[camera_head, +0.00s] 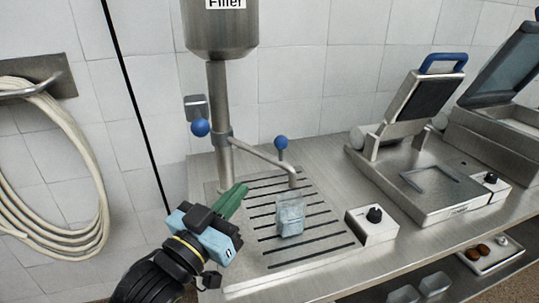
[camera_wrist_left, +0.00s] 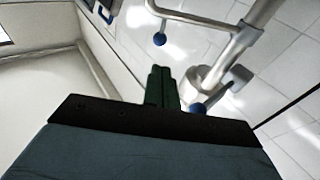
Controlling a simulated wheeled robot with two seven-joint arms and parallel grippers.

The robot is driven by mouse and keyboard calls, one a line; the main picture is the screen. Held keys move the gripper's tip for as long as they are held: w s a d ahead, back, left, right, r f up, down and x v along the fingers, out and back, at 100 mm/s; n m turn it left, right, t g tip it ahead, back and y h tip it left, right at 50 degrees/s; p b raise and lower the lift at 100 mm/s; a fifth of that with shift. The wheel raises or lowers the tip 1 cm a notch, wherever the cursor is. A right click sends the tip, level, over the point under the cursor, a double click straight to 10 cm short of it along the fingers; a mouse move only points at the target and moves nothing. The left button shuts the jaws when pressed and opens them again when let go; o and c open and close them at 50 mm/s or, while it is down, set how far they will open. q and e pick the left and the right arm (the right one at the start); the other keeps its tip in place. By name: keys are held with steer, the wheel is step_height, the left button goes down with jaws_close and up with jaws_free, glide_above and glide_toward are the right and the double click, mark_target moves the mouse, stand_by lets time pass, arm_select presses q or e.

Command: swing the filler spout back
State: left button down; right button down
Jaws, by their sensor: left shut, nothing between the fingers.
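The filler (camera_head: 222,40) is a steel vessel on a vertical pipe. Its spout (camera_head: 262,156) is a thin pipe running right and forward from a collar, with a blue knob (camera_head: 281,143) near its outer end. The spout end shows just above a clear cup (camera_head: 290,215) on the slotted drip grate (camera_head: 262,245). My left gripper (camera_head: 242,189) is shut and empty, its green fingers left of the cup and apart from the spout in the picture. In the left wrist view, the shut fingers (camera_wrist_left: 160,75) point toward the spout pipe (camera_wrist_left: 195,20) and its blue knob (camera_wrist_left: 159,39).
Another blue knob (camera_head: 200,127) sits left of the filler pipe. A control box with a black dial (camera_head: 375,214) stands right of the grate. A hinged sealing machine (camera_head: 425,190) is further right. A coiled hose (camera_head: 60,180) hangs on the left wall.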

mark_target(277, 146)
arm_select(q)
steer(key=x, duration=1.2)
steer(key=shift+w, duration=0.15)
